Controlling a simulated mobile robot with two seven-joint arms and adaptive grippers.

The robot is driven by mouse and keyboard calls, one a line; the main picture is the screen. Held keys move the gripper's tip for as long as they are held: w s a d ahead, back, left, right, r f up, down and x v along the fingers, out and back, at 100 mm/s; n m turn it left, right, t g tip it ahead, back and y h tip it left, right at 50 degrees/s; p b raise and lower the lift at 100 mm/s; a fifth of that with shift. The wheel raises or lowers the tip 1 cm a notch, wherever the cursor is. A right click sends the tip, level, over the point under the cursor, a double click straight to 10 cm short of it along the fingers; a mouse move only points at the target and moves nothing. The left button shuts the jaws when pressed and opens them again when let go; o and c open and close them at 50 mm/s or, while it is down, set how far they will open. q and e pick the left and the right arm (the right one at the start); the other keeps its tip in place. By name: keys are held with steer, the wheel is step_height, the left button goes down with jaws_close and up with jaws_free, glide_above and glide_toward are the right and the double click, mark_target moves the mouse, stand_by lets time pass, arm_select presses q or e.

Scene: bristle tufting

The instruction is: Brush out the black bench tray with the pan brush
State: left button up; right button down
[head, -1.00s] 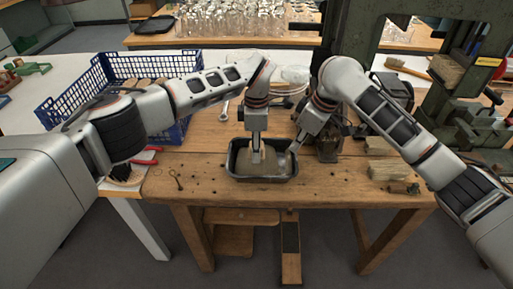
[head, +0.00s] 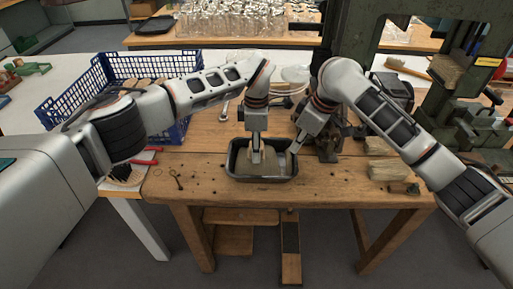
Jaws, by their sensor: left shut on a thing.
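The black bench tray (head: 262,178) sits on the wooden workbench near its front edge. My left gripper (head: 256,152) points straight down into the tray from above. It is shut on the pan brush, which is mostly hidden by the gripper and tray wall. A tan patch inside the tray shows around the fingers; I cannot tell brush from tray contents there. My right gripper (head: 293,149) comes down at a slant to the tray's right back rim. Its fingers are too small to tell open from shut.
A blue crate (head: 100,85) stands at the left. A wrench (head: 224,112) lies behind the tray. Wooden blocks (head: 385,170) lie at the right, near a green press (head: 465,80). The bench front left of the tray is mostly clear.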

steer(key=shift+f, duration=1.1)
stand_by(0.8)
arm_select(q)
steer(key=shift+f, duration=0.95)
stand_by(0.3)
steer(key=shift+s, duration=0.1)
steer(key=shift+s+r, duration=0.1)
steer(key=shift+s, duration=1.65)
steer(key=shift+w+d, duration=0.1)
